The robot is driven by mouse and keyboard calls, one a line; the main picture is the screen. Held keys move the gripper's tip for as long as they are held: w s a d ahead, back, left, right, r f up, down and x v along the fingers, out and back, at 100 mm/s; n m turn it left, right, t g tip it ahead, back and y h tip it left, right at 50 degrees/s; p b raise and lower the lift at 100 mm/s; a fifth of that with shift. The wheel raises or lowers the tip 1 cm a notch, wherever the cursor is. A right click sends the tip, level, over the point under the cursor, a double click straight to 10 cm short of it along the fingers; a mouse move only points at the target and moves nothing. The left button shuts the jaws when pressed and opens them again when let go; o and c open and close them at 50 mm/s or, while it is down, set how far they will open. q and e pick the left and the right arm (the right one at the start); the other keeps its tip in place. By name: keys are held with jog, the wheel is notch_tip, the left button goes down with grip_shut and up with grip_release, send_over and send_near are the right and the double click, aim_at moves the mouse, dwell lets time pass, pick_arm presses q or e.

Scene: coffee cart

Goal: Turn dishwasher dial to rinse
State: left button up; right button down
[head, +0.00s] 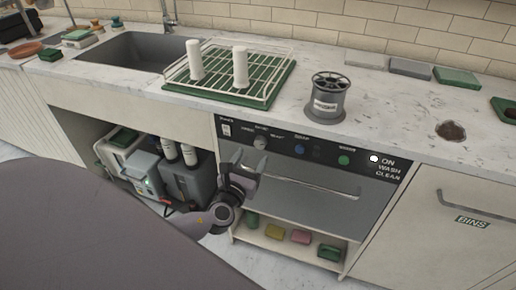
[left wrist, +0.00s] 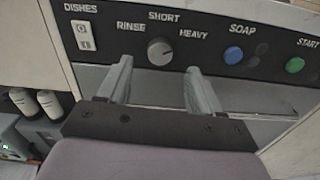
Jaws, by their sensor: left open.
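The dishwasher dial (head: 260,143) is a round grey knob on the black control panel (head: 318,157) under the counter. In the left wrist view the dial (left wrist: 160,51) sits below the label SHORT, with RINSE at its left and HEAVY at its right. A light mark on the knob seems to point up and right, but it is small. My left gripper (head: 248,160) is open and empty just in front of the panel. In the left wrist view its fingers (left wrist: 158,70) stand on either side of the dial, slightly below it, apparently not touching it. My right gripper is out of view.
A dishes switch (left wrist: 85,35) is left of the dial. A blue soap button (left wrist: 234,56) and green start button (left wrist: 295,65) are to its right. The dishwasher door handle (head: 315,187) runs below the panel. A green rack (head: 278,84) stands on the counter above.

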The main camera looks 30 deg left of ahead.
aim_at(259, 145)
pick_arm(q)
jog(key=shift+x, duration=2.6)
jog(key=c, duration=1.1)
jog(key=shift+o, duration=0.2)
